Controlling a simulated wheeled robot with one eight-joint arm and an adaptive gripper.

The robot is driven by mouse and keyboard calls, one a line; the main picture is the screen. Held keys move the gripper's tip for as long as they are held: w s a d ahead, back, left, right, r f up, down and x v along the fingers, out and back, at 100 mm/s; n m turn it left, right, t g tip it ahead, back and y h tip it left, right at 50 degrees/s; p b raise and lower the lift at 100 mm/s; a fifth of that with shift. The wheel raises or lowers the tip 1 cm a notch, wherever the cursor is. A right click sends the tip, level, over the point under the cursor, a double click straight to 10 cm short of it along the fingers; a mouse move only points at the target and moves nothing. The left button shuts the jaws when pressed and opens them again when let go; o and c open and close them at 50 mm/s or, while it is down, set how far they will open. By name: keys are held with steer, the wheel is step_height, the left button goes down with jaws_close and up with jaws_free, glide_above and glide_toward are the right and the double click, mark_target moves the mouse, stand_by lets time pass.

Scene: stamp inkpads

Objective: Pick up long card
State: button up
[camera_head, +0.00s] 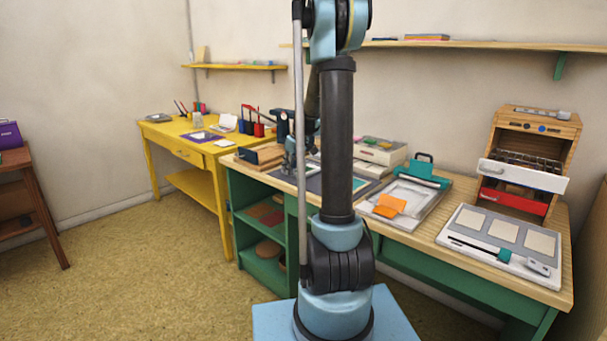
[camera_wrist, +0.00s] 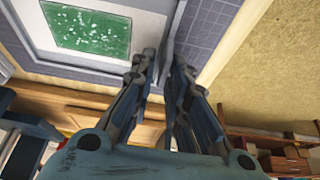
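In the wrist view my gripper (camera_wrist: 163,62) has its two fingers close together, with a narrow gap. A thin grey strip (camera_wrist: 174,28) runs up from between the fingertips. I cannot tell whether it is a card seen edge-on in the grip or a border lying below. I cannot pick out the long card with certainty. A green speckled card (camera_wrist: 87,28) lies on a white, grey-edged surface to the left of the fingers. In the head view my gripper (camera_head: 293,158) is low over the back left of the green bench (camera_head: 470,292), partly hidden by my arm.
A tray with orange cards (camera_head: 392,205), a grey board with pale squares (camera_head: 500,236) and a wooden cabinet with drawers (camera_head: 526,158) stand on the bench's right side. A white box (camera_head: 378,152) is behind. A yellow desk (camera_head: 212,150) stands left. Floor is clear between furniture.

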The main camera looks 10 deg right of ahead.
steer(key=shift+f, duration=0.25)
steer(key=shift+c, duration=0.6)
jaws_close()
steer(key=shift+r, duration=0.15)
